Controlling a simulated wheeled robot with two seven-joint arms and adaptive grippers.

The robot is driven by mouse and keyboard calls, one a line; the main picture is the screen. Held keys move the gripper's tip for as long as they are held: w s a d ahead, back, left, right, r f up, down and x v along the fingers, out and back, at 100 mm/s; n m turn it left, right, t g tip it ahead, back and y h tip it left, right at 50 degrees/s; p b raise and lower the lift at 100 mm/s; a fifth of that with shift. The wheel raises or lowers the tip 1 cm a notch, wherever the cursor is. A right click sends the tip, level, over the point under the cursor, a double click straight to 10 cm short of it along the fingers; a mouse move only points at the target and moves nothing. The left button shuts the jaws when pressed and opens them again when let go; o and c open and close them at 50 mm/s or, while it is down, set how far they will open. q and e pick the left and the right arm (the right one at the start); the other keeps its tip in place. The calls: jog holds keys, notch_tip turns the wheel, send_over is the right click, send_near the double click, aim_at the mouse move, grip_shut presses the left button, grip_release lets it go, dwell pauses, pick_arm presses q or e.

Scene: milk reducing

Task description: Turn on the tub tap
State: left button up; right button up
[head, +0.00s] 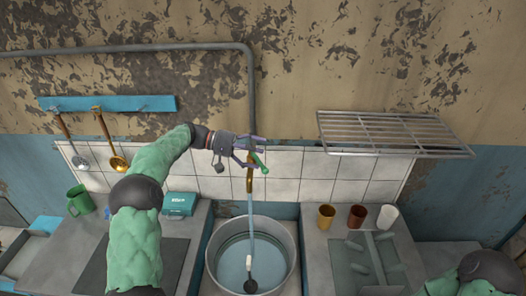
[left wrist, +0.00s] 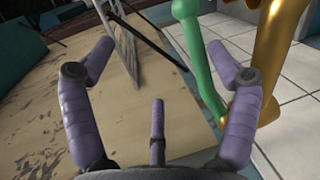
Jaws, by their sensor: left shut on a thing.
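The brass tap (head: 249,180) hangs from the grey pipe above the metal tub (head: 210,255). A pale blue vertical strip (head: 250,222), like water, runs from the tap down into the tub. My right gripper is out of view.
A wire rack (head: 390,133) sticks out from the wall at right. Several cups, one brown (head: 357,216), stand on the right counter. A teal box (head: 180,203) and a green mug (head: 80,200) stand at left. Ladles (head: 110,140) hang from a blue board.

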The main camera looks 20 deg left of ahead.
pick_arm(q)
jog(key=shift+a+r+t, duration=0.15)
jog(key=shift+a+r, duration=0.2)
jog(key=shift+r, duration=0.3)
jog(key=shift+a+r+t, duration=0.15)
jog(key=shift+a+r, duration=0.15)
jog(key=shift+r, duration=0.3)
jog(key=shift+c, duration=1.4)
jog(key=shift+s+a+f+p, duration=0.1)
jog(key=shift+s+a+p, duration=0.15)
jog(key=shift+a+p, duration=0.2)
jog(key=shift+w+a+f, duration=0.15)
jog(key=shift+a, duration=0.3)
jog(key=shift+f+p+v, duration=0.15)
jog(key=shift+p+v, duration=0.7)
jog(key=shift+v, duration=0.35)
jog(key=shift+f+p+v, duration=0.1)
jog(key=shift+p+v, duration=0.7)
jog(key=shift+v, duration=0.45)
jog(key=shift+w, duration=0.1)
